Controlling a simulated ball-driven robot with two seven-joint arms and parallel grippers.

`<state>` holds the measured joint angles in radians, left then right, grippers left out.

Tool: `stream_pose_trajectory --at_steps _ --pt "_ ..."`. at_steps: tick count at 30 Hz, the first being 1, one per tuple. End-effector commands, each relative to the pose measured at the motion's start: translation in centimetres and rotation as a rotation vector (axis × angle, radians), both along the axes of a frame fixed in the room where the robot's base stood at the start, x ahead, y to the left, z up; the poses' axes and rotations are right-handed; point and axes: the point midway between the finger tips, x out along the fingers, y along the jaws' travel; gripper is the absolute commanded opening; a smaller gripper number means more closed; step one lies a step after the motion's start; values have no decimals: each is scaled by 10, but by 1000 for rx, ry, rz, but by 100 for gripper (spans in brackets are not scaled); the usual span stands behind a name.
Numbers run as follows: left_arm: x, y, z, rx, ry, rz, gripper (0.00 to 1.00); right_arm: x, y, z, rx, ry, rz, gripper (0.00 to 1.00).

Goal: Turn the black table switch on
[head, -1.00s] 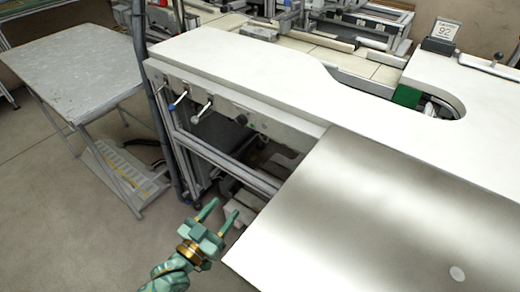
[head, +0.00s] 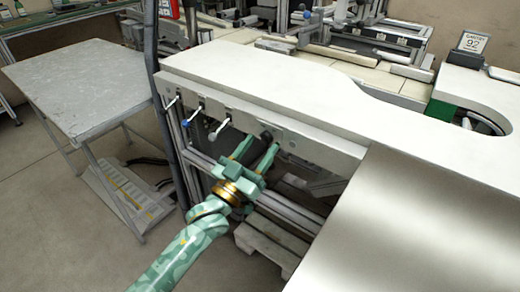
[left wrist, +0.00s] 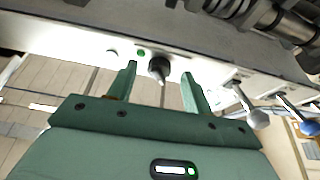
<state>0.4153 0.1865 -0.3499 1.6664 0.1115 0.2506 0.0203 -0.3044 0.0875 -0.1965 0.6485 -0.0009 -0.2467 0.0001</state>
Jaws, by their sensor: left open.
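The black table switch (head: 266,135) is a small dark knob on the white front panel under the table edge. It also shows in the left wrist view (left wrist: 160,65), with a pale pointed tip facing the camera. My left gripper (head: 257,148) is green, open and empty. Its fingertips are close to the panel, one on each side of the switch. In the left wrist view the switch shows between the two fingers (left wrist: 158,78), with gaps on both sides. I cannot tell how deep it sits between them. My right gripper is not in view.
Several levers (head: 219,129) stick out of the panel left of the switch. A green dot (left wrist: 141,53) sits beside the switch. A grey post (head: 152,90) stands at the table's left end. A grey side table (head: 75,80) is at the left. A shiny metal plate (head: 420,225) lies at the right.

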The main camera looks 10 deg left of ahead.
Motion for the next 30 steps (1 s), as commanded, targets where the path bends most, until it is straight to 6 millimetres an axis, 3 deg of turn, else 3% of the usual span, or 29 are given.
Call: stream_pose_trajectory --at_steps 11,15,16,30 --pt "6 -3 4 -1 -1 0 50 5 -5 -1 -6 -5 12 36" --pt "6 -3 3 0 0 0 11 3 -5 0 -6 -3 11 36" --pt "6 -3 3 0 0 0 6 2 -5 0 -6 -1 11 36" --pt "6 -1 5 83 -34 -1 6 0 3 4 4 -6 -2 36"
